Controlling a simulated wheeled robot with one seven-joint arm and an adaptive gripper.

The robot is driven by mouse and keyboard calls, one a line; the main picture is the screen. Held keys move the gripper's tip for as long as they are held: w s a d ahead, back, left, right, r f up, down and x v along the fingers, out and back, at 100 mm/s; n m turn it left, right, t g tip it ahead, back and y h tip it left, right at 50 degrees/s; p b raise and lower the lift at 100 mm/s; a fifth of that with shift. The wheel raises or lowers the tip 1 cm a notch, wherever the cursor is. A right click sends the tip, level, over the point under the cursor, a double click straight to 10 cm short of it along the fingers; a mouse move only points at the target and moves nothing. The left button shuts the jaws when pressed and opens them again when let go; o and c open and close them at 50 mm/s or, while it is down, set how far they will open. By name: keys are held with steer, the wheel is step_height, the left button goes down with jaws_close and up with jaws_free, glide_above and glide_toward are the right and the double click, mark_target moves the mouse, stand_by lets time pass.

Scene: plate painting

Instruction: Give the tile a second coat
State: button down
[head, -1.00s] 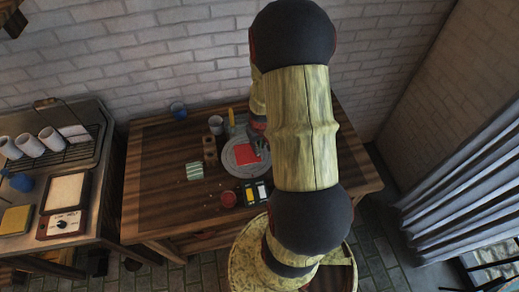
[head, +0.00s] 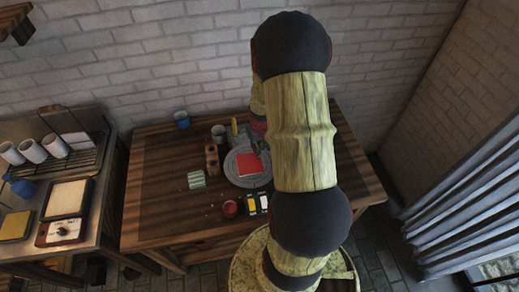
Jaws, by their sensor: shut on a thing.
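A red square tile (head: 250,163) lies on a round grey plate (head: 239,180) in the middle of the wooden table. The plate's right side is partly covered by my arm. My gripper (head: 262,143) is at the plate's far right edge, mostly hidden behind my arm. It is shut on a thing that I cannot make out. A small round red pot (head: 230,208) stands in front of the plate. A black tray with yellow and white patches (head: 256,203) lies to its right.
A wooden block (head: 212,157), a grey cup (head: 218,133) and an upright yellow object (head: 235,127) stand behind and left of the plate. A green-striped pad (head: 196,179) lies left. A blue cup (head: 182,119) is at the back. The table's left part is mostly clear.

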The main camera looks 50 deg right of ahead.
steer(key=shift+w+d, duration=1.1)
steer(key=shift+w, duration=0.2)
steer(key=shift+r, duration=0.1)
step_height(320, 180, up, 6)
steer(key=p, duration=0.3)
